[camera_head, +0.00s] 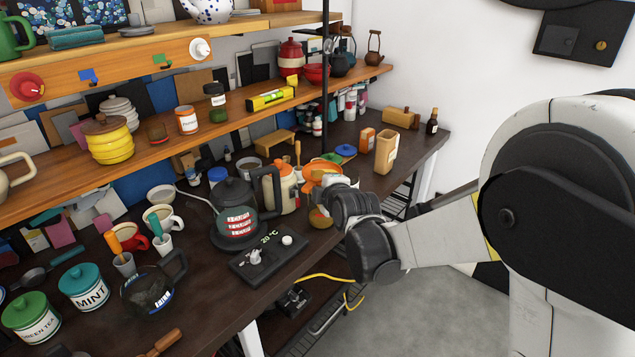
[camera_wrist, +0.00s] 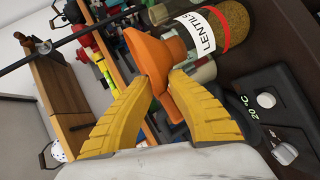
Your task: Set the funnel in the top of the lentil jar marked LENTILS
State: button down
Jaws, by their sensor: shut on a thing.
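The orange funnel (camera_wrist: 152,52) is between the yellow fingers of my gripper (camera_wrist: 160,82), which is shut on it. In the head view the funnel (camera_head: 318,170) shows as a wide orange shape just beyond my gripper (camera_head: 330,188). The clear lentil jar (camera_wrist: 235,22) has a white label marked LENTILS and brown lentils inside. In the wrist view its top end lies right by the funnel. In the head view the jar (camera_head: 319,218) stands on the counter below the funnel, partly hidden by my gripper. I cannot tell whether the spout is inside the jar mouth.
A dark kettle (camera_head: 236,205) and an orange-and-white canister (camera_head: 284,188) stand left of the jar. A tan container (camera_head: 386,153) stands behind right. The wooden shelf (camera_head: 160,128) hangs over the counter's back.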

jog(key=shift+f+b, duration=0.5)
jog(key=shift+f, duration=0.2)
jog(key=c, duration=1.3)
grip_release()
jog(key=shift+c, duration=0.2)
jog(key=v, duration=1.2)
jog(key=shift+s, duration=0.1)
jog(key=s+d+f+m+g+h, duration=0.1)
jog(key=s+d+m+g+h, duration=0.1)
jog(key=s+d+m, duration=0.7)
jog(key=s+d+f+m+g+h, duration=0.2)
jog(key=s+d+m+g, duration=0.2)
jog(key=s+d+m, duration=0.5)
jog(key=s+m, duration=0.1)
jog(key=s, duration=0.5)
jog(key=shift+s+d+f+m+h, duration=0.2)
jog(key=shift+f+m+h, duration=0.1)
jog(key=shift+m+h, duration=0.1)
